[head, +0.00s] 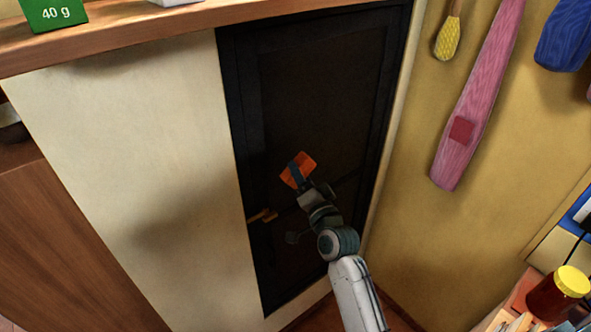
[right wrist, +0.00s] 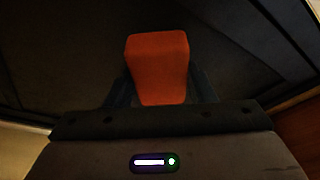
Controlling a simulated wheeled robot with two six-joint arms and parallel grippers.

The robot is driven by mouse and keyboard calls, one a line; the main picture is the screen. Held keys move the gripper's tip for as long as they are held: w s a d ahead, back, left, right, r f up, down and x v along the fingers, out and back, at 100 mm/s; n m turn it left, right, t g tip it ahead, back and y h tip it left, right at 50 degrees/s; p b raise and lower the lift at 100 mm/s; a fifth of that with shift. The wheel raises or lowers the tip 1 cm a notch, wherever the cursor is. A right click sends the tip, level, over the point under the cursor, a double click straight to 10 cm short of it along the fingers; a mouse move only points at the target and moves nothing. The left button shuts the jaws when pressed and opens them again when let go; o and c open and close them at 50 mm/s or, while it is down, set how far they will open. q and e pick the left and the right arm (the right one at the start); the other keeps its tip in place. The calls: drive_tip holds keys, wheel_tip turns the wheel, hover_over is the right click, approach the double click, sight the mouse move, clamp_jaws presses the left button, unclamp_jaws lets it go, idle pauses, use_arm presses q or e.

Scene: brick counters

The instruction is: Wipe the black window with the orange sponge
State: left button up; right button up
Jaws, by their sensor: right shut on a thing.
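The black window (head: 310,95) is a tall dark framed panel set in a pale wall, and its dark surface fills the back of the right wrist view (right wrist: 235,45). My right gripper (head: 298,174) is in front of its lower middle part. It is shut on the orange sponge (head: 303,163), which also shows between the fingers in the right wrist view (right wrist: 158,65). The sponge is close to the window. I cannot tell whether it touches. My left gripper is in neither view.
A wooden handle (head: 262,215) sticks out at the window's lower left. A wooden shelf (head: 140,38) with a green box (head: 52,14) runs along the top left. A pink board (head: 475,100) hangs on the yellow wall at right. A yellow-lidded jar (head: 560,290) stands at the lower right.

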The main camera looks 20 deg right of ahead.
drive_tip(key=shift+s, duration=0.2)
drive_tip(key=shift+s+d+p, duration=0.2)
drive_tip(key=shift+s+d, duration=0.1)
drive_tip(key=shift+s, duration=0.4)
drive_tip(key=shift+s+d+p, duration=0.15)
drive_tip(key=shift+s+d, duration=0.1)
drive_tip(key=shift+s, duration=0.45)
drive_tip(key=shift+w, duration=0.1)
